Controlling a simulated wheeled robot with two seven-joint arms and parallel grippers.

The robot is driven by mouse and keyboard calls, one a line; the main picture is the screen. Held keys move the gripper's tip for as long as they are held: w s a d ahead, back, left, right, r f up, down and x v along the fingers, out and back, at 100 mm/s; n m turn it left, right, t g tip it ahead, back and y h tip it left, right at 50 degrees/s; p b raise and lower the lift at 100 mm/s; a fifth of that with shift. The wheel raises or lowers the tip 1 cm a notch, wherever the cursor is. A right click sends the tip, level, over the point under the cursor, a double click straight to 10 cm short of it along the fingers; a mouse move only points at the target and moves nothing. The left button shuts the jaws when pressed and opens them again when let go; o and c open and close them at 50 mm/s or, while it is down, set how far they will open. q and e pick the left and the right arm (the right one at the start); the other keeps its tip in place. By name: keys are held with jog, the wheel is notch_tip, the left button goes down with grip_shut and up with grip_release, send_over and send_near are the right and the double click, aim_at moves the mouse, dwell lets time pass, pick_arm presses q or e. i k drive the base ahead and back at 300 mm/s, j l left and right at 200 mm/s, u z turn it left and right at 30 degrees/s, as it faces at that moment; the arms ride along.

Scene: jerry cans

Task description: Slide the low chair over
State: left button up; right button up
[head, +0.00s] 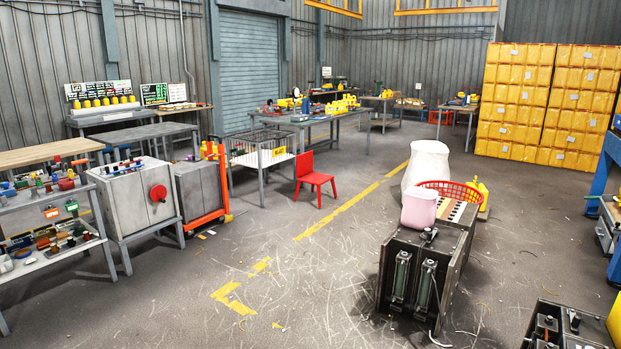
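A small low red chair (314,180) stands upright on the concrete floor near the middle of the head view. Its backrest is on the left and its seat faces right. It stands beside a grey metal table, left of the yellow floor line. Neither of my grippers shows in the head view, and nothing is touching the chair that I can see.
A grey wire-sided table (261,158) stands just left of the chair. A dark metal machine (409,283) with a pink container (419,208) stands at the front right. Floor in front of the chair is open.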

aim_at(304, 162)
jog(key=i+z, duration=0.15)
jog(key=i, duration=4.55)
jog(key=i+u, duration=0.1)
jog(key=i, duration=2.35)
jog(key=i+l+u, duration=0.2)
jog(key=i+u, duration=0.2)
jog(key=i, duration=0.25)
jog(key=i+l+u, duration=0.4)
jog(key=i, duration=0.2)
jog(key=i+l+u, duration=0.4)
jog(key=i+l, duration=0.15)
